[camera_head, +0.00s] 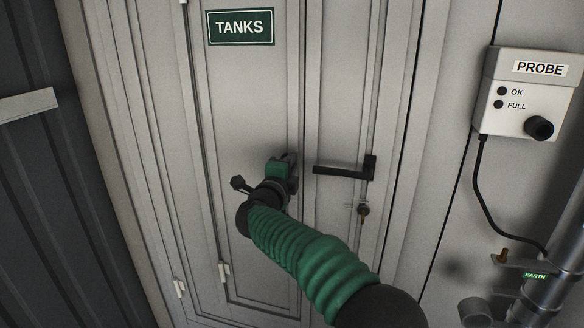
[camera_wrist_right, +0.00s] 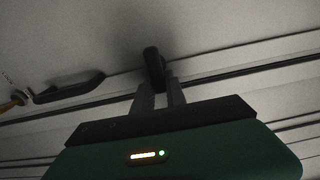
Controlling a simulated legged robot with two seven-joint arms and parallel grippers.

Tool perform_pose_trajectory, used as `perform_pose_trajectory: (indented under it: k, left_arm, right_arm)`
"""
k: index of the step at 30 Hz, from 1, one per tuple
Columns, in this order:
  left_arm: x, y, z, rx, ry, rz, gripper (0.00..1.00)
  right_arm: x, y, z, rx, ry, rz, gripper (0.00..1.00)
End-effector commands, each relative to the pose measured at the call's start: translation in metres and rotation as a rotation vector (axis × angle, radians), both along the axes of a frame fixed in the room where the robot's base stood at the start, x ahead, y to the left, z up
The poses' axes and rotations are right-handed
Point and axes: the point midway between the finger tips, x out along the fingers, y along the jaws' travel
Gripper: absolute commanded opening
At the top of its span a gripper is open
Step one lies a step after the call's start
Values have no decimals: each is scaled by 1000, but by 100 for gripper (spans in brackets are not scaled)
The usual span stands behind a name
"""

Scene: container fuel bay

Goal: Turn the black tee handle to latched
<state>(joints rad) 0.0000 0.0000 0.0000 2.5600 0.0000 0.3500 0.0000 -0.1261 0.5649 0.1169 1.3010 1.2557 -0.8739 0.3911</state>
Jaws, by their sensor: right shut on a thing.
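The black tee handle (camera_wrist_right: 152,65) shows in the right wrist view as a short dark bar standing off the grey door, at the tips of my right gripper's fingers. My right gripper (camera_wrist_right: 159,88) is shut on it. In the head view my right gripper (camera_head: 288,168) is against the door, left of a black lever handle (camera_head: 341,172). There the gripper hides most or all of the tee handle, so I cannot tell its turn angle. My left gripper is not in view.
A green TANKS sign (camera_head: 240,26) is above on the grey door. A PROBE box (camera_head: 524,92) with a hanging black cable (camera_head: 482,190) is at right. An EARTH label (camera_head: 535,275) and pipe are at lower right.

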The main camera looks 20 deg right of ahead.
Motion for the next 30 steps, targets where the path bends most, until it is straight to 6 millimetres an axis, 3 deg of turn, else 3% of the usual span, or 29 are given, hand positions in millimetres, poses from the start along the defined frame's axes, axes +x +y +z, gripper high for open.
perform_pose_trajectory:
  k: [11,12,16,26,30]
  left_arm:
    - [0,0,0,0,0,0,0]
    - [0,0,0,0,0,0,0]
    - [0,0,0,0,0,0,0]
    - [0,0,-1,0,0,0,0]
    - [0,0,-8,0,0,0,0]
  right_arm:
    - [1,3,3,5,-7,8,0]
    - [1,3,3,4,-8,8,20]
    - [0,2,3,4,-6,5,37]
    - [-3,2,3,4,-7,1,38]
    - [-18,13,2,3,-8,4,38]
